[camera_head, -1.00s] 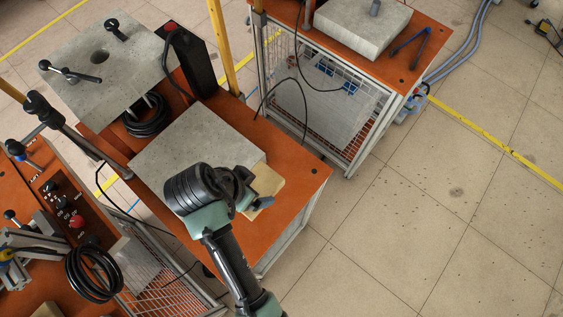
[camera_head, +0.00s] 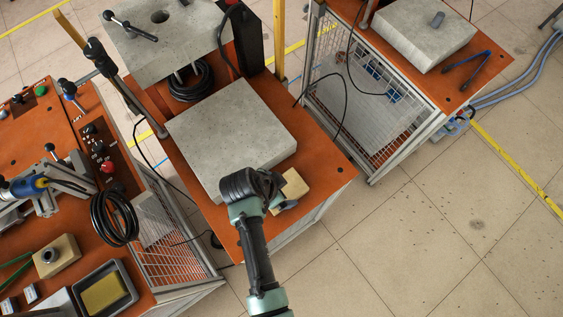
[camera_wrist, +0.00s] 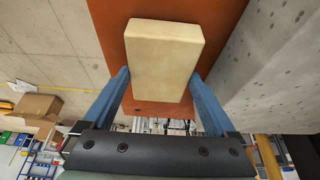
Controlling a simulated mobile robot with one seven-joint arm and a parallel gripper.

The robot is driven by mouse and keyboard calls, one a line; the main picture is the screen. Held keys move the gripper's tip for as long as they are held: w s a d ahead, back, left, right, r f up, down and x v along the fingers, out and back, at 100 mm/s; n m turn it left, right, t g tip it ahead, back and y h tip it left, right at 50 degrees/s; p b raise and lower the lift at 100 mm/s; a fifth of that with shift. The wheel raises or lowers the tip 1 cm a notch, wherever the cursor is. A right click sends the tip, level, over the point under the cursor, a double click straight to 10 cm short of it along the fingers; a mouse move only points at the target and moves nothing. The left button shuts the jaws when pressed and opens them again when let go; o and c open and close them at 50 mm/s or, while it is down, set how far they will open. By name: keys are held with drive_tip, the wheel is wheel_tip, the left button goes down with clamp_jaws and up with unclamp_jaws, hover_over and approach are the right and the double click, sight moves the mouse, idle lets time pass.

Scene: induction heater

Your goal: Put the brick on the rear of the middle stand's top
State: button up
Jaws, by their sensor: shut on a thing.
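The brick, a pale tan block (camera_head: 295,184), is at the right side of the middle stand in the head view, beside the grey concrete slab. In the wrist view the brick (camera_wrist: 163,58) sits between my gripper's two blue fingers (camera_wrist: 160,92). My gripper (camera_head: 284,202) is shut on the brick and hides part of it in the head view. The middle stand's orange top (camera_head: 325,170) lies behind and below the brick. I cannot tell whether the brick touches the top.
The concrete slab (camera_head: 230,130) fills much of the middle stand's top, close to the brick. A second slab with a hole (camera_head: 150,38) and a black cable coil (camera_head: 190,82) are farther back. A right stand (camera_head: 440,85) and a left bench (camera_head: 30,130) flank it.

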drive_tip(key=shift+f, duration=0.15)
drive_tip(key=o, duration=1.3)
